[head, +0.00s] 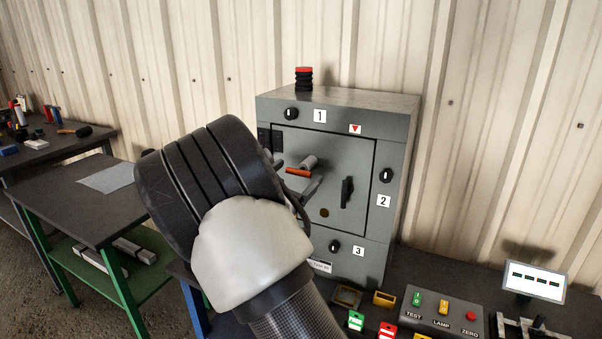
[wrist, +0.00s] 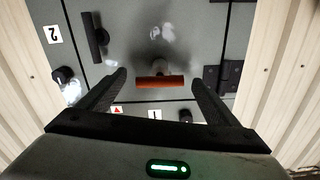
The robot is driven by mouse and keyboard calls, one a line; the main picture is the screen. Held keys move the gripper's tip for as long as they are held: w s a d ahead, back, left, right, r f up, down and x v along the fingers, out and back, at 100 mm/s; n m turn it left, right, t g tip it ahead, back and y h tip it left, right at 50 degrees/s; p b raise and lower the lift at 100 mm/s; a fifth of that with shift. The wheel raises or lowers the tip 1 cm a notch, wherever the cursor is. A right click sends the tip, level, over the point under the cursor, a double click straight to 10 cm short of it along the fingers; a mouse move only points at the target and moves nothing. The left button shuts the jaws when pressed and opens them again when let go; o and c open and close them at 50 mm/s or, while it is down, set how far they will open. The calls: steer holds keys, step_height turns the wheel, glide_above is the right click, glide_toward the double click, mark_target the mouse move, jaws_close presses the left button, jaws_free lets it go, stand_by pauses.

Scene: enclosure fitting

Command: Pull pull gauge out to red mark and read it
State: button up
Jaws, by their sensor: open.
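The grey enclosure (head: 268,107) stands upright on the bench, with its door (head: 354,160) shut. An orange crossbar (head: 298,171) on a short grey cylinder (head: 309,162) sticks out from the door; it looks like the pull gauge's handle. My gripper (wrist: 160,77) is open in front of the door. In the wrist view the orange crossbar (wrist: 160,82) lies between the two fingers, with a gap on each side. No red mark on the gauge's shaft is visible. A white display (head: 535,282) on the bench at right shows only dashes.
A black door handle (head: 347,192) is right of the gauge. Numbered knobs sit on the frame, and a red triangle label (head: 355,128) is above the door. A button box (head: 444,311) stands in front. A side table (head: 60,200) with a grey sheet is at left.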

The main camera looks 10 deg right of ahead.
mark_target(297, 174)
steer(key=shift+x, duration=1.65)
steer(key=c, duration=1.4)
steer(key=p+v, duration=0.1)
steer(key=v, duration=0.4)
steer(key=shift+a+f, duration=0.1)
steer(key=shift+a, duration=0.05)
steer(key=shift+c, duration=0.2)
steer(key=shift+s+a+f, duration=0.1)
steer(key=shift+s+f, duration=0.05)
steer(key=shift+s, duration=0.05)
